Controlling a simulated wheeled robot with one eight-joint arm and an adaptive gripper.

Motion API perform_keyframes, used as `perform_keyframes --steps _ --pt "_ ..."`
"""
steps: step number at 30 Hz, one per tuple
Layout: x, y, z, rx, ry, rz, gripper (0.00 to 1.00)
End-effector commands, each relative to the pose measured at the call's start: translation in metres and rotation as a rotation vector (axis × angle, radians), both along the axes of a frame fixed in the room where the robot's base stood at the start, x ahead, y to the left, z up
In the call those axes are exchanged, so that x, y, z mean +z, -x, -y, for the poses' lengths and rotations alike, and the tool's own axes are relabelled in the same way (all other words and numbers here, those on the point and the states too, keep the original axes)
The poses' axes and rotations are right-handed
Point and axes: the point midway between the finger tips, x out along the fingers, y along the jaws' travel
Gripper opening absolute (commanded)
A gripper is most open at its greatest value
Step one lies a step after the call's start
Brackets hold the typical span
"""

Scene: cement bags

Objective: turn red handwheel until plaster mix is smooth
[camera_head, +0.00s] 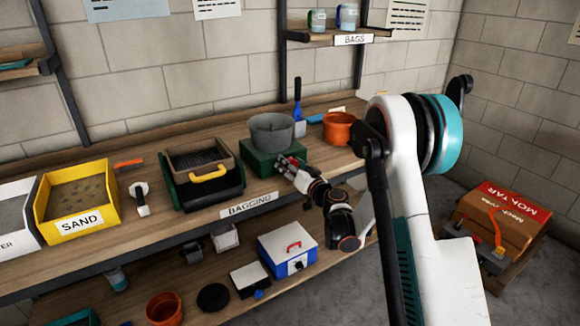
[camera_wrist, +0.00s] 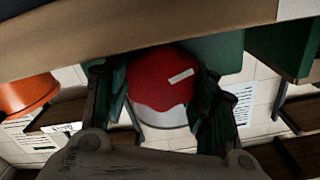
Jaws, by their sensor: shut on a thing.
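A grey mixing bowl (camera_head: 271,131) sits on a green base (camera_head: 262,163) on the workbench. The red handwheel (camera_wrist: 160,84), with a small white mark on its face, fills the middle of the wrist view. My gripper (camera_head: 287,167) is at the front right of the green base, and its fingers are shut on the handwheel from both sides. It also shows in the wrist view (camera_wrist: 160,92). In the head view the gripper mostly hides the wheel. The plaster mix inside the bowl cannot be made out.
An orange pot (camera_head: 339,127) and a blue-handled tool (camera_head: 298,105) stand close to the bowl. A black tray with a yellow handle (camera_head: 208,173) and a yellow sand bin (camera_head: 78,201) are to the left. A blue-and-white box (camera_head: 287,251) is on the shelf below.

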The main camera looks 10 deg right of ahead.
Motion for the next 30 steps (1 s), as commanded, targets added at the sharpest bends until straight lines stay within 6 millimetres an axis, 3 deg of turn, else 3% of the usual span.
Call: perform_keyframes --steps 21,22,24,30 --pt "-0.0003 -0.0004 0.0016 -0.002 -0.095 -0.031 0.28" --pt "-0.0003 -0.0004 0.0016 -0.002 -0.095 -0.031 0.54" --pt "-0.0003 -0.0004 0.0016 -0.002 -0.094 -0.031 0.70" --pt "-0.0004 -0.0002 0.0013 -0.001 -0.094 -0.030 0.73"
